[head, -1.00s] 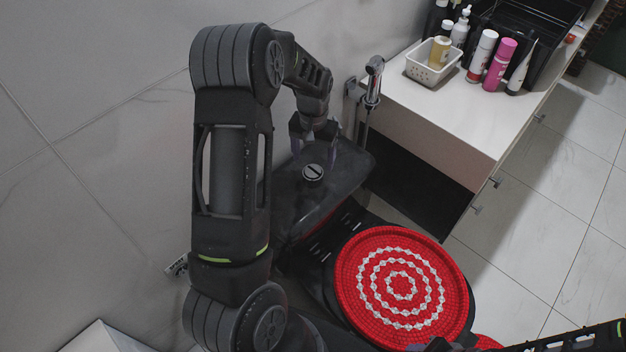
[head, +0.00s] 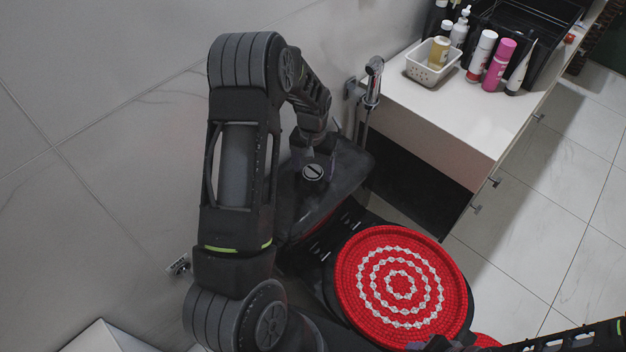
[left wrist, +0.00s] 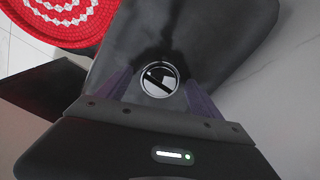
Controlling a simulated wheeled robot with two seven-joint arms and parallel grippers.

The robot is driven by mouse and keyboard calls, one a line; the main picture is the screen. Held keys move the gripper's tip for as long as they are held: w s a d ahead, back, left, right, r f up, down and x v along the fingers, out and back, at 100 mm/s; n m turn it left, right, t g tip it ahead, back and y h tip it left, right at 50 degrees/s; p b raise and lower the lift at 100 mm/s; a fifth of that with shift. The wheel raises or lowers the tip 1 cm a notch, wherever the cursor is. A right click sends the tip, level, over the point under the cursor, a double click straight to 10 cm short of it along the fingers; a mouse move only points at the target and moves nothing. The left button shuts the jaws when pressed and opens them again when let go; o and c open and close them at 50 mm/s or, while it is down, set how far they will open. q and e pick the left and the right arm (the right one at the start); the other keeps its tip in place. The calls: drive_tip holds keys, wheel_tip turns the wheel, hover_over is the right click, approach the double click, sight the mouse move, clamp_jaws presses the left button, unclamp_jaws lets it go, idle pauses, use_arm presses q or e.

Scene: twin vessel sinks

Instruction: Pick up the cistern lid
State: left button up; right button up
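The cistern lid (head: 345,178) is a dark slab with a round chrome flush button (head: 313,172) on top, behind the toilet. It also shows in the left wrist view (left wrist: 215,40), with the button (left wrist: 159,80) between my fingers. My left gripper (head: 315,160) is right over the lid by the button. Its two fingers show apart in the left wrist view (left wrist: 158,92), one on each side of the button, with nothing held. I cannot tell whether the fingertips touch the lid. Only part of my right arm shows at the lower right, and its gripper cannot be made out.
A red and white round cover (head: 402,287) lies on the toilet seat in front of the cistern. A hand sprayer (head: 373,82) hangs between the cistern and a white counter (head: 430,120). Bottles and a white basket (head: 432,66) stand on the counter. The wall is close at left.

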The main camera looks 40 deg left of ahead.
use_arm(q)
clamp_jaws()
idle(0.7)
